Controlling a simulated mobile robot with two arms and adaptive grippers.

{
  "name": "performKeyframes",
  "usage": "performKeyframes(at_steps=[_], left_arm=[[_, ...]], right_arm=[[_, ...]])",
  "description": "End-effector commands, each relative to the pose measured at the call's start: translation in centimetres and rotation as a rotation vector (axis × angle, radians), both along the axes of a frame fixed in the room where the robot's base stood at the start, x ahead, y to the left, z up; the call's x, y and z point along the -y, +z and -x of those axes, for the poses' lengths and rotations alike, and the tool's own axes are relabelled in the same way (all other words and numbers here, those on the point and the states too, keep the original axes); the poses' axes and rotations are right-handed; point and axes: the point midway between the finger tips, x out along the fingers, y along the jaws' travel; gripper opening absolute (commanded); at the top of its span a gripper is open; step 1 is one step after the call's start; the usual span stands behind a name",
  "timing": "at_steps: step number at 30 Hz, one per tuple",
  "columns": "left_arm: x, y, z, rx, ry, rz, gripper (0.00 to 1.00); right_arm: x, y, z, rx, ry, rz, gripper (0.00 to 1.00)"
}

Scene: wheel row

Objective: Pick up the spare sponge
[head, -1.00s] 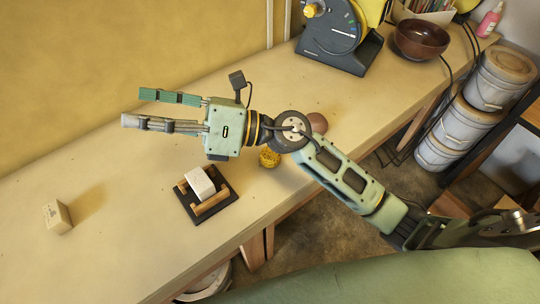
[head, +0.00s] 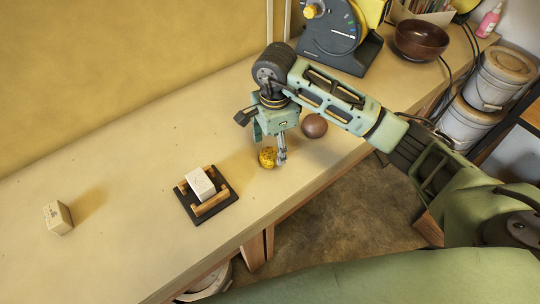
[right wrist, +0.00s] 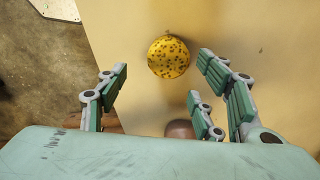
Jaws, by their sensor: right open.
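A round yellow sponge with dark specks (head: 267,157) rests on the workbench near its front edge; it also shows in the right wrist view (right wrist: 168,55). My right gripper (head: 268,146) points down over the bench beside the sponge, with one grey finger close to the sponge's right side. In the right wrist view my right gripper (right wrist: 158,82) is open and empty, its fingers spread, with the sponge ahead of the gap between them. I cannot tell whether a finger touches it. My left gripper is not in view.
A brown ball (head: 314,126) lies right of the sponge, under my right arm. Left of it, a dark tray (head: 190,213) with wooden rails holds a white block (head: 200,184). A beige block (head: 57,217) stands further left. The bench between is clear.

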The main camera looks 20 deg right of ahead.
Motion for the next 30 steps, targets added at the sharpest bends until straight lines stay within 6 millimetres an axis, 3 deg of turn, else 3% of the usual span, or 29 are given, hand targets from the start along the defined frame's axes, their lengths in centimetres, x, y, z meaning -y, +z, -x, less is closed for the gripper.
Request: performKeyframes(at_steps=[12, 20, 30], left_arm=[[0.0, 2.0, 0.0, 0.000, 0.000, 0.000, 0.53], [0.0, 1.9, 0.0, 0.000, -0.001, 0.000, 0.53], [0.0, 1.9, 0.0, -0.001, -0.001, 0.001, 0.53]], right_arm=[[-0.7, -5.3, -0.6, -0.002, -0.002, -0.004, 0.61], [-0.7, -5.7, -0.7, 0.001, 0.000, -0.004, 0.61], [-0.7, -5.7, -0.7, 0.001, -0.001, -0.004, 0.33]])
